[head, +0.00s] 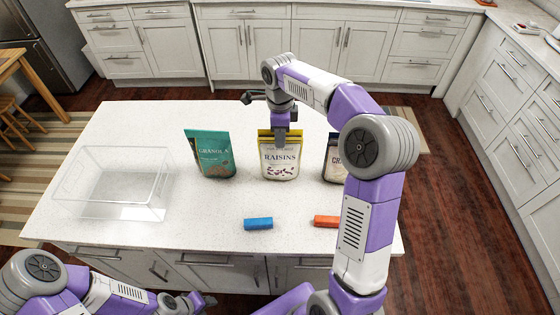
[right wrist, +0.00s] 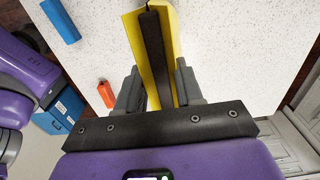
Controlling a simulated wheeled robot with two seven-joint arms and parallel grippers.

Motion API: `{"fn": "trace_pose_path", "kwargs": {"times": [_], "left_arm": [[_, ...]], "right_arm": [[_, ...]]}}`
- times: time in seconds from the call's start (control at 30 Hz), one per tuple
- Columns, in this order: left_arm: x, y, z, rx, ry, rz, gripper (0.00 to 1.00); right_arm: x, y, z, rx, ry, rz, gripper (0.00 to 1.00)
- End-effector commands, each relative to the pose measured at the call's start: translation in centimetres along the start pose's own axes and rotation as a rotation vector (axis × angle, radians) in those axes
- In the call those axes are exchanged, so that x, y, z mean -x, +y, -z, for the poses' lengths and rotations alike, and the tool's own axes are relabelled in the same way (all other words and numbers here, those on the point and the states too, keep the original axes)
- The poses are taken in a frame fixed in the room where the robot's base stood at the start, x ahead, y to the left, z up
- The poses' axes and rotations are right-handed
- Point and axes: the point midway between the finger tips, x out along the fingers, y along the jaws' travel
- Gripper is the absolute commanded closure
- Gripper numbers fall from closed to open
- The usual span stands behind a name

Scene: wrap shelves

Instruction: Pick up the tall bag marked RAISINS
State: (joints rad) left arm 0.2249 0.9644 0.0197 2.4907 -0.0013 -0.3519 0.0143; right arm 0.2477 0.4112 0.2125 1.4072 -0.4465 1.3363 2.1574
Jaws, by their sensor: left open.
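The tall bag marked RAISINS (head: 279,163), white with a yellow top, stands upright on the white island top between two other bags. My right gripper (head: 281,131) is at its top edge. In the right wrist view the yellow top of the bag (right wrist: 132,28), with a dark strip along it, lies between the two fingers of my right gripper (right wrist: 160,85). The fingers stand apart on either side of it and look open. My left gripper (head: 192,303) is low at the front, below the island's front edge, away from the bags and open.
A teal GRANOLA bag (head: 211,155) stands left of the raisins, and a dark-topped bag (head: 333,162) right of it, partly hidden by my arm. A clear open bin (head: 113,185) is at left. A blue block (head: 258,224) and an orange block (head: 326,221) lie in front.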

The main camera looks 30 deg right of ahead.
Motion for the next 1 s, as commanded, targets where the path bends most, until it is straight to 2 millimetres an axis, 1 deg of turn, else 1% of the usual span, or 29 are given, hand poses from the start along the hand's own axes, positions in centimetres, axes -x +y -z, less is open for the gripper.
{"fn": "trace_pose_path", "kwargs": {"times": [0.87,0.9,0.97,1.0], "left_arm": [[-0.05,-0.01,0.0,0.0,0.0,0.0,0.57],[-0.05,-0.01,0.0,0.0,0.0,0.0,0.57],[-0.05,-0.01,0.0,0.0,0.0,0.0,0.57],[-0.05,-0.01,0.0,0.0,0.0,0.0,0.57]], "right_arm": [[-0.43,-0.02,0.0,0.0,0.0,0.0,0.64],[-0.43,-0.01,-0.01,0.0,0.0,0.0,0.65],[-0.43,-0.01,0.0,0.0,0.0,0.0,0.74],[-0.43,-0.01,0.0,0.0,0.0,0.0,0.81]]}}
